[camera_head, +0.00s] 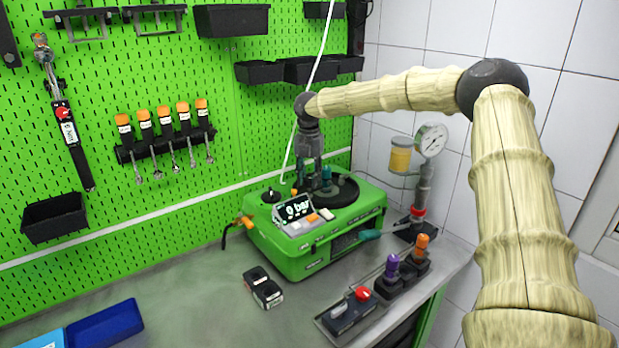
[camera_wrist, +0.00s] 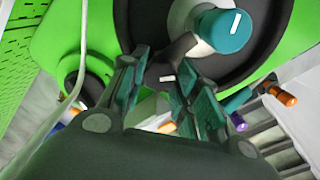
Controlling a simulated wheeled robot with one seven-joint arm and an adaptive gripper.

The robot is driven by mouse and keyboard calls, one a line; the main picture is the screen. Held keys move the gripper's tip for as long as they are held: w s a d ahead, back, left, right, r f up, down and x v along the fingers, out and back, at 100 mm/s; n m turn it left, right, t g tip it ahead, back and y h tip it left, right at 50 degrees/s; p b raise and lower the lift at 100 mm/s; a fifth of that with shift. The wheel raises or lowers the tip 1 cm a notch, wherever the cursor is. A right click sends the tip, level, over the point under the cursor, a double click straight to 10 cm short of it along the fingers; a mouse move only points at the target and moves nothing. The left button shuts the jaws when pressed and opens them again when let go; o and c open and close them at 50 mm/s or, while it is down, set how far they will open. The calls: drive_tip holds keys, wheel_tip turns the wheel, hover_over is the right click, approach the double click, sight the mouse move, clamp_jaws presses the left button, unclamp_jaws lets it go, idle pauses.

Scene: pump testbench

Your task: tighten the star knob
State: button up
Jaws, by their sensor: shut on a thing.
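The green pump testbench (camera_head: 300,262) stands on the bench against the pegboard. My gripper (camera_head: 312,186) points down over its black round plate (camera_head: 347,193). In the wrist view, the fingertips of my gripper (camera_wrist: 158,72) are close together around a small dark part with a white mark (camera_wrist: 167,78). I take this part to be the star knob; the fingers hide most of it and its outline is unclear. A teal knob with a white line (camera_wrist: 222,30) is close beside the fingertips. It also shows in the head view (camera_head: 326,176), right of my gripper.
A display unit (camera_head: 294,208) reading "0 bar" sits at the front of the testbench, with a black knob (camera_head: 270,196) to its left. A pressure gauge (camera_head: 431,140) stands at right. Purple (camera_head: 392,266) and orange (camera_head: 422,244) handled tools stand front right.

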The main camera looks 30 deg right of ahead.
sight(309, 179)
drive_tip(key=shift+s+f, duration=0.1)
drive_tip(key=shift+f, duration=0.1)
drive_tip(key=o, duration=1)
drive_tip(key=shift+r, duration=0.15)
wheel_tip(309, 179, up, 12)
drive_tip(key=shift+f, duration=0.1)
idle(0.4)
